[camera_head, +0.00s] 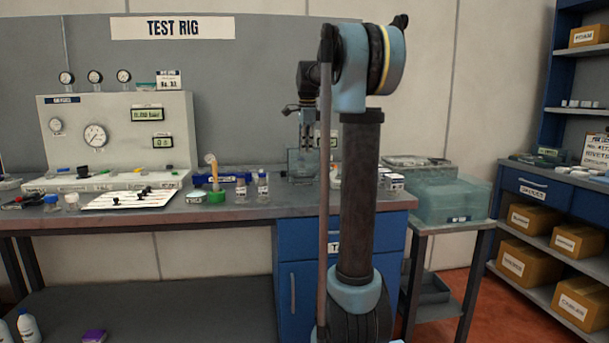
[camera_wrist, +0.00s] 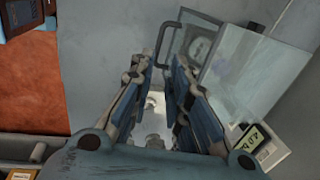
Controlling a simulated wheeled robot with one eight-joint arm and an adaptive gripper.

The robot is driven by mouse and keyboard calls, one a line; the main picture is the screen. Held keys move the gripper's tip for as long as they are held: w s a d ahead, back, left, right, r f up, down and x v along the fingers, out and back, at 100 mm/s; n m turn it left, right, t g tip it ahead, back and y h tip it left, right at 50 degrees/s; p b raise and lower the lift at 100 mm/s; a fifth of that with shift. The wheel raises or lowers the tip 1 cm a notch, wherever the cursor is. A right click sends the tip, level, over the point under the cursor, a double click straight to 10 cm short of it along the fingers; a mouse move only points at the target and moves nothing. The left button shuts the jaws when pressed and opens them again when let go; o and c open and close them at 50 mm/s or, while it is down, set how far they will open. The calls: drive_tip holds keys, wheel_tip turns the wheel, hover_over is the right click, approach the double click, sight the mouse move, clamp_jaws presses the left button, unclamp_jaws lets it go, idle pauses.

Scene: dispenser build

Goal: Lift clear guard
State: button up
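The clear guard (camera_head: 302,163) is a see-through box-like cover standing on the bench, right of centre in the head view. In the wrist view what looks like its clear panel (camera_wrist: 248,72) fills the right side, with a dark handle-like frame (camera_wrist: 168,40) at its upper left. My gripper (camera_head: 306,118) points down above the guard in the head view. In the wrist view my gripper (camera_wrist: 161,68) has its fingers apart with nothing held between them. The fingertips appear near the dark frame; I cannot tell whether they touch it. The fingers hide part of what lies below.
A gauge panel (camera_head: 118,130) stands at the bench's left. Small jars and a green-based cylinder (camera_head: 215,185) sit left of the guard. A small display box (camera_wrist: 252,140) is at the wrist view's lower right. Teal bins (camera_head: 448,198) stand right of the bench.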

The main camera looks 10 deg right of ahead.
sight(305, 177)
drive_tip(key=f, duration=0.3)
drive_tip(key=w+f, duration=0.1)
drive_tip(key=f, duration=0.3)
drive_tip(key=w+f, duration=0.1)
drive_tip(key=f, duration=0.3)
clamp_jaws()
